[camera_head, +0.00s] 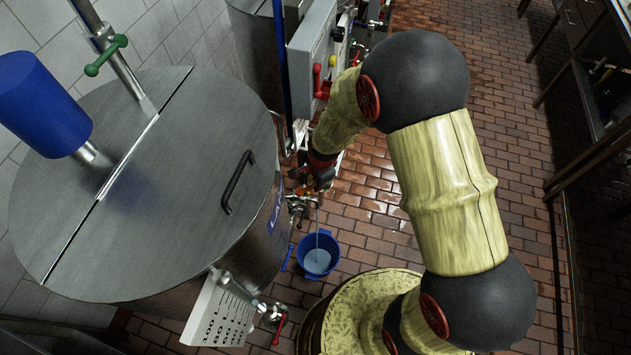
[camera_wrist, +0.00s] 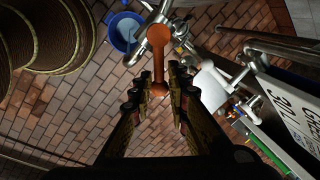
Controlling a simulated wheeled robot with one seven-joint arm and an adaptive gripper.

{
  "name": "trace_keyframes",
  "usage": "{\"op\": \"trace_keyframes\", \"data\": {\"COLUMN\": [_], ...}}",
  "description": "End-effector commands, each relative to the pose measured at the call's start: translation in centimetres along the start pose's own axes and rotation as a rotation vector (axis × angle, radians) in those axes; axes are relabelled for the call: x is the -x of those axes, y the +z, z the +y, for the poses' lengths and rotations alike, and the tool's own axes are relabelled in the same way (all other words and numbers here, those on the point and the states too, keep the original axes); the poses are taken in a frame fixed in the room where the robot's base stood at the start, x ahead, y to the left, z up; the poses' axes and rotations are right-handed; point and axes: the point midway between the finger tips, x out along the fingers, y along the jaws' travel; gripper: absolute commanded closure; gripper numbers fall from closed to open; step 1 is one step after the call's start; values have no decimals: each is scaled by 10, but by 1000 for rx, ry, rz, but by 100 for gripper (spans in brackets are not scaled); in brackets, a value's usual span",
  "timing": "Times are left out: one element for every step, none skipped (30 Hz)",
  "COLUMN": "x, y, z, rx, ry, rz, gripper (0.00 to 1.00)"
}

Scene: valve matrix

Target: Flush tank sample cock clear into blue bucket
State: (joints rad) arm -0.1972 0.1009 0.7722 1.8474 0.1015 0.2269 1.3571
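The steel tank (camera_head: 215,160) with a flat lid stands at left in the head view. The sample cock (camera_head: 300,207) is low on its right side, partly hidden by my gripper (camera_head: 322,182). A thin pale stream drops from there into the blue bucket (camera_head: 317,256), which holds pale liquid on the floor. In the wrist view, the cock's orange lever handle (camera_wrist: 158,62) points toward me, its near end between the fingers of my gripper (camera_wrist: 167,85). The fingers are apart, with visible gaps beside the handle. The bucket (camera_wrist: 122,33) shows at upper left.
A grey control box (camera_head: 312,55) with red knobs is beyond the tank. Another valve with a red handle (camera_head: 279,330) is at the tank's near side. Pipes and a lettered plate (camera_wrist: 290,112) are on the right in the wrist view. Brick floor lies open to the right.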

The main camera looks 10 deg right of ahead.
Motion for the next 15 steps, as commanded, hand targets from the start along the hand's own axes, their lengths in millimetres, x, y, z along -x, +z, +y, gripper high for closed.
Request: {"op": "trace_keyframes", "data": {"x": [0, 0, 0, 0, 0, 0, 0, 0, 0, 0, 0, 0, 0, 0, 1], "y": [0, 0, 0, 0, 0, 0, 0, 0, 0, 0, 0, 0, 0, 0, 0], "z": [0, 0, 0, 0, 0, 0, 0, 0, 0, 0, 0, 0, 0, 0, 0], "rx": [0, 0, 0, 0, 0, 0, 0, 0, 0, 0, 0, 0, 0, 0, 0], "ry": [1, 1, 1, 1, 1, 1, 1, 1, 1, 1, 0, 0, 0, 0, 0], "rz": [0, 0, 0, 0, 0, 0, 0, 0, 0, 0, 0, 0, 0, 0, 0], "gripper": [82, 80, 78, 76, 74, 72, 71, 71, 71, 71, 71, 71, 71, 71, 71]}}
